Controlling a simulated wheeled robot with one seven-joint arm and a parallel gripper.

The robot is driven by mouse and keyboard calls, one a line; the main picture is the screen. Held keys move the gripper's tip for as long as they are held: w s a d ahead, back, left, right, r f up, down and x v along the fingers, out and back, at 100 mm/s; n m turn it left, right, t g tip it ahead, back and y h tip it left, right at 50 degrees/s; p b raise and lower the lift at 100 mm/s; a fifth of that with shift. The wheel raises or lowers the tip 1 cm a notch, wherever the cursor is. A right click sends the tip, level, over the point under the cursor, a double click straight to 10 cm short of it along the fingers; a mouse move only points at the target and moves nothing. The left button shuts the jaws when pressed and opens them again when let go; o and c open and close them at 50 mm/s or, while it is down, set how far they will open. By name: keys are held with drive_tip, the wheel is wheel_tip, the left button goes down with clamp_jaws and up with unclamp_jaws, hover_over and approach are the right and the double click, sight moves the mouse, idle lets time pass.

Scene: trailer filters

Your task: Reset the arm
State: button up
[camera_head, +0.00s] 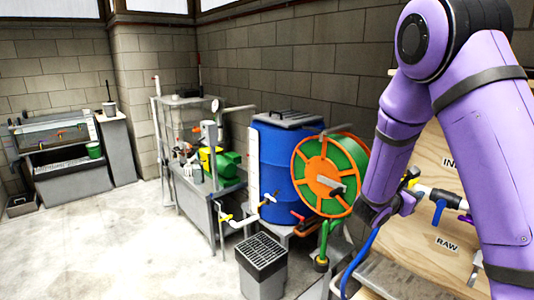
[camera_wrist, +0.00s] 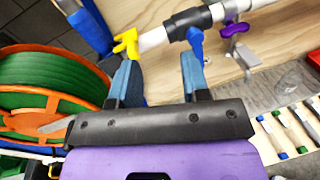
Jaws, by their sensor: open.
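My purple arm (camera_head: 497,140) reaches down the right side of the head view, bent at the elbow. In the wrist view my gripper (camera_wrist: 158,75) is open, with its two blue-grey fingers apart and nothing between them. Beyond the fingertips is a pipe (camera_wrist: 205,20) with a black fitting, a yellow valve handle (camera_wrist: 127,42) and a blue handle (camera_wrist: 195,42). In the head view the gripper fingers are largely hidden behind the wrist.
A wooden panel (camera_head: 440,170) marked "RAW" carries the pipe close to my gripper. The orange and green hose reel (camera_head: 327,172) stands just left of my forearm, beside a blue barrel (camera_head: 275,165). A grey bin (camera_head: 262,262) stands below. The concrete floor (camera_head: 110,245) at left is clear.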

drive_tip(key=s+r+m+g+y, duration=0.35)
drive_tip(key=s+r+m, duration=0.3)
drive_tip(key=s, duration=0.25)
drive_tip(key=s+r+m+g+y, duration=0.2)
drive_tip(key=s+r+m+g, duration=0.25)
drive_tip(key=s+m, duration=0.4)
drive_tip(key=s+a+r+m+t+y, duration=0.2)
drive_tip(key=s+a+y, duration=0.3)
drive_tip(key=s, duration=0.3)
drive_tip(key=s+a+r+m+t+y, duration=0.3)
drive_tip(key=s+a+r+m+y, duration=0.1)
drive_tip(key=s+a, duration=0.4)
drive_tip(key=shift+a+r+m+y, duration=0.25)
drive_tip(key=shift+r+m+y, duration=0.05)
drive_tip(key=shift+m+y, duration=0.2)
